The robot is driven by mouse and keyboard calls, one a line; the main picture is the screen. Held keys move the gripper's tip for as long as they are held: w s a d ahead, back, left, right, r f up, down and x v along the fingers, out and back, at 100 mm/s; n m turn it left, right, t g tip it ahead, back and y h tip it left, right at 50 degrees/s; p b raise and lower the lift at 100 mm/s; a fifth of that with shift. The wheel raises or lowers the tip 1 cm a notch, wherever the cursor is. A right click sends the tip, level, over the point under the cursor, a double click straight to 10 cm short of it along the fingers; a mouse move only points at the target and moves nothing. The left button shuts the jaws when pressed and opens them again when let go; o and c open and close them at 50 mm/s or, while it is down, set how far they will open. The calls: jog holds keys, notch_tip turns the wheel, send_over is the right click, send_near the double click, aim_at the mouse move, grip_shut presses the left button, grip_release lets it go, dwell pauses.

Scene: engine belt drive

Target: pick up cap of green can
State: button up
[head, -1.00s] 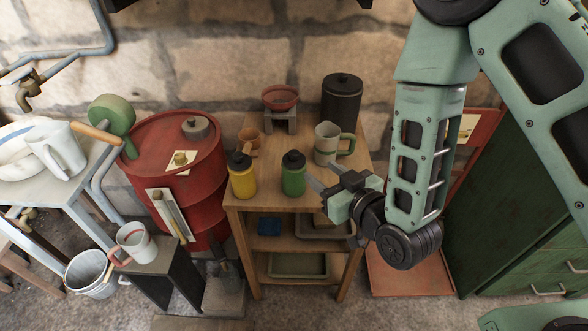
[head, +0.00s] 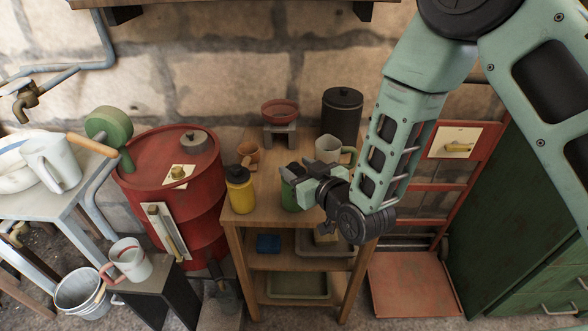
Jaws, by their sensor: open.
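The green can (head: 288,195) stands on the top of the wooden shelf stand (head: 268,213), to the right of a yellow can with a black cap (head: 238,177). My gripper (head: 292,174) is at the green can's top and covers its cap and much of its right side. The jaws are open. The black cap is mostly hidden behind my gripper, so I cannot tell whether the fingers touch it.
A grey mug (head: 328,149) with a green handle and a dark lidded canister (head: 342,112) stand behind my gripper. A red barrel (head: 200,190) stands to the left.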

jog(key=shift+x, duration=1.2)
grip_shut()
